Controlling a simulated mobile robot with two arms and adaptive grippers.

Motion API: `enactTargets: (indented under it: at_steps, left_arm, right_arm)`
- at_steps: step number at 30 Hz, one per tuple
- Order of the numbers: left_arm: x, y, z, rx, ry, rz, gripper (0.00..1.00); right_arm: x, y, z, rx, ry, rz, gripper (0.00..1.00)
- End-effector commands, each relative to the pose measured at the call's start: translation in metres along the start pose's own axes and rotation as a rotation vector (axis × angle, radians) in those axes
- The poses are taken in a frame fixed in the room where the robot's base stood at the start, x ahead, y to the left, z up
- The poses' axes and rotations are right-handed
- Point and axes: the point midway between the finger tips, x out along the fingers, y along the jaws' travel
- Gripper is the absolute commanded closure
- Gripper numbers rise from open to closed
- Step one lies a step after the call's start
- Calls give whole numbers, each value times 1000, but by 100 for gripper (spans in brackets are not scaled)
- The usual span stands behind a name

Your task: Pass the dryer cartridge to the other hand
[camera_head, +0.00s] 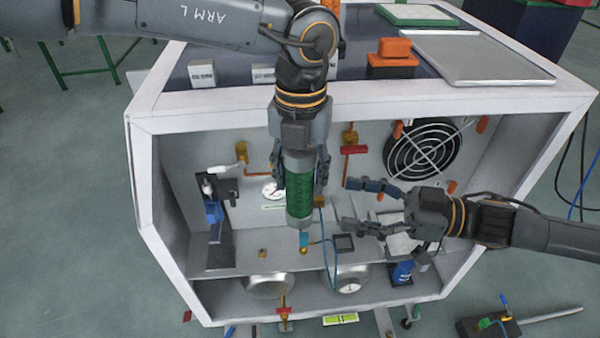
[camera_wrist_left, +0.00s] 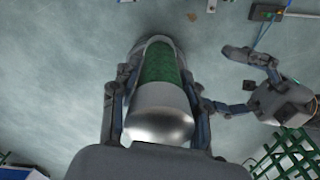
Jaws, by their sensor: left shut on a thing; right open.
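The dryer cartridge (camera_head: 299,188) is a green cylinder with metallic grey ends. It hangs upright in front of the open cabinet in the head view. My left gripper (camera_head: 303,190) comes from above and is shut on it, with a finger on each side. In the left wrist view the cartridge (camera_wrist_left: 161,90) lies between both fingers, its silvery end nearest the camera. My right gripper (camera_head: 345,205) is open and empty, to the right of the cartridge, its fingers pointing left towards it. It also shows at the right of the left wrist view (camera_wrist_left: 232,80), apart from the cartridge.
The white cabinet (camera_head: 140,190) has a fan grille (camera_head: 424,152), gauges, red-handled valves and a blue hose inside. A blue filter part (camera_head: 213,212) stands at left, and a blue cylinder (camera_head: 402,272) at lower right. A grey tray (camera_head: 480,58) lies on top.

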Motion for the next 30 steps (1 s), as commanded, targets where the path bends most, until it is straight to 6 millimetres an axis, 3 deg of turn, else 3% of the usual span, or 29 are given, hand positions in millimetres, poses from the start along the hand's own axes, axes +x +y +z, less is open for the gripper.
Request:
enactTargets:
  at_steps: [3, 8, 11, 14, 19, 24, 30]
  left_arm:
    - [-1, 0, 0, 0, -1, -1, 100]
    - [-1, 0, 0, -1, -1, -1, 100]
    - [0, 0, 0, -1, -1, -1, 100]
    - [0, 0, 0, -1, -1, -1, 100]
    - [-1, 0, 0, -1, -1, -1, 100]
    - [-1, 0, 0, 0, -1, -1, 100]
    - [-1, 0, 0, 0, -1, -1, 100]
  right_arm:
    - [-16, 1, 0, 0, -1, 3, 29]
    - [-22, 5, 4, -9, -6, 8, 29]
    - [-16, 22, 17, -41, -23, 31, 29]
    - [-3, 52, 40, -93, -49, 85, 29]
    - [19, 119, 99, -182, -103, 250, 29]
    - [19, 171, 175, -196, -184, 455, 29]
    - [-9, 192, 278, -125, -324, 664, 29]
